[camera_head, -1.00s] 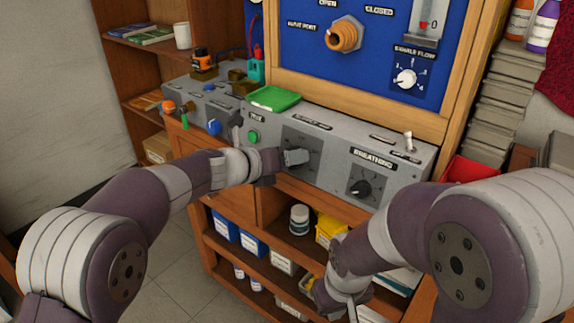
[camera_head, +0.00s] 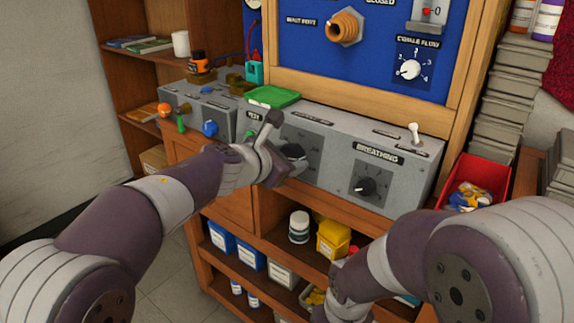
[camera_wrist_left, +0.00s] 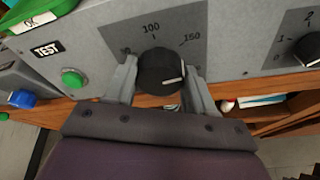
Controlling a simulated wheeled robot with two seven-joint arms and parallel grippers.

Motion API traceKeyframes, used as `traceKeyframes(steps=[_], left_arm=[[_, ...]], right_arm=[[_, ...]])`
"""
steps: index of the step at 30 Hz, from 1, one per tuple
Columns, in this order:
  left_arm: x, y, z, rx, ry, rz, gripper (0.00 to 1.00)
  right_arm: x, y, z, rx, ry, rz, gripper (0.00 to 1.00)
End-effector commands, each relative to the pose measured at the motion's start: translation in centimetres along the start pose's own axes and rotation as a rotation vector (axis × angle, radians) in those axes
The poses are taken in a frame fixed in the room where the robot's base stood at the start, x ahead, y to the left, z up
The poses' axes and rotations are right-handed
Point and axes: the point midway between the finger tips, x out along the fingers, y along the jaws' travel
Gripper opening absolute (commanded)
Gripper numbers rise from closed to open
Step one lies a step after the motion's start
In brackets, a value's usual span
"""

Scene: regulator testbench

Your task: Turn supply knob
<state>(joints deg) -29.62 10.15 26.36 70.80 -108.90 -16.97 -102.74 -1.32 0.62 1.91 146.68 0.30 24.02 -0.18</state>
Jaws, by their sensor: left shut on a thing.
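The supply knob (camera_wrist_left: 160,72) is a round black knob with a white mark, set on a dark plate with 100 and 150 printed above it. The white mark points to the right. In the head view the knob (camera_head: 292,151) shows partly behind my left gripper (camera_head: 284,163). In the left wrist view my left gripper (camera_wrist_left: 160,88) has one finger on each side of the knob and is shut on it. My right arm reaches down to the bottom edge of the head view, where its fingers are out of sight.
The breathing knob (camera_head: 366,187) sits to the right on the same grey panel (camera_head: 335,150). A toggle switch (camera_head: 416,133) stands at the panel's right end. A green test button (camera_wrist_left: 73,78) and a blue knob (camera_wrist_left: 21,99) lie to the left.

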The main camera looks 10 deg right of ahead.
Motion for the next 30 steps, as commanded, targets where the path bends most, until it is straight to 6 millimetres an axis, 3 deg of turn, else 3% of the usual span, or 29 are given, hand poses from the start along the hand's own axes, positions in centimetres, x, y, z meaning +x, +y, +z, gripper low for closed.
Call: traceKeyframes(steps=[15,30], left_arm=[[0.1,-0.3,-0.3,0.448,-0.001,0.093,0.24],[0.1,-0.2,-0.1,0.67,-0.001,0.138,0.24]], right_arm=[[4.5,0.0,0.5,0.0,0.0,0.0,0.0],[6.4,0.0,0.8,0.0,0.0,0.0,0.0]])
